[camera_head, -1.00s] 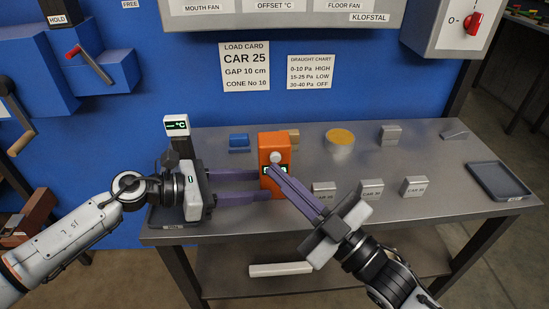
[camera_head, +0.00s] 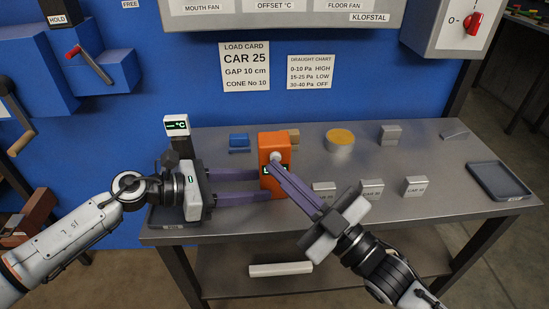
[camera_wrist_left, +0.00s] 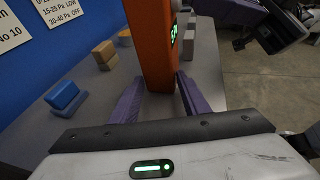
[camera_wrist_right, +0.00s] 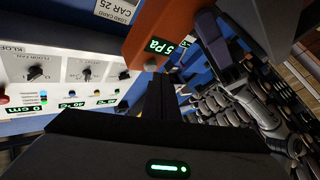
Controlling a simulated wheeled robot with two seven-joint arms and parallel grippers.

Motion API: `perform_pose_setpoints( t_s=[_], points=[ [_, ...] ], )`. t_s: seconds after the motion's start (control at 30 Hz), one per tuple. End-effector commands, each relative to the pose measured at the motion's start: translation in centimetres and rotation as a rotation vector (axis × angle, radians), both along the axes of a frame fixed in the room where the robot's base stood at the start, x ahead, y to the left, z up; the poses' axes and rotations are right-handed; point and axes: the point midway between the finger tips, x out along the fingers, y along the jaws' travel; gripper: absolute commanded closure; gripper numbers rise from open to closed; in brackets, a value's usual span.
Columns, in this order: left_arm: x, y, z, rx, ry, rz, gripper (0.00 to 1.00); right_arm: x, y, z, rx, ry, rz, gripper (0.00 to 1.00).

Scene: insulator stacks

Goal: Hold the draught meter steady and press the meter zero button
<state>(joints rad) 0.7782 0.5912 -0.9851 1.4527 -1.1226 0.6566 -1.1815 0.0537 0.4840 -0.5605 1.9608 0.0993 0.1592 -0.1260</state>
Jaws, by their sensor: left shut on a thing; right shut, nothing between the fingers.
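The orange draught meter (camera_head: 275,142) stands upright on the steel table, with a pale round knob on its face and a lit green display. My left gripper (camera_head: 268,185) is shut on the meter, one finger on each side; the left wrist view shows the meter (camera_wrist_left: 155,45) between the fingers. My right gripper (camera_head: 279,168) is shut and empty, its fingertips in front of the meter's face, partly covering the display.
Several grey blocks (camera_head: 372,188) stand right of my right gripper. A blue block (camera_head: 239,140), a tan block (camera_head: 294,137) and a round yellow-topped tin (camera_head: 340,142) are behind. A dark tray (camera_head: 512,195) lies at the right edge.

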Motion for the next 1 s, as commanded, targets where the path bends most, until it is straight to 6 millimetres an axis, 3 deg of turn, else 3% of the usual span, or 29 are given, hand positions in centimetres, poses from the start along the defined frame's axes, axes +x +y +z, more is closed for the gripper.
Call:
perform_pose_setpoints(
  t_s=[1.0],
  points=[
    [0.01, -0.01, 0.06, -0.001, 0.0, 0.0, 0.71, 0.84, -0.01, 0.01, 0.0, 0.0, 0.0, 1.0]
  ],
)
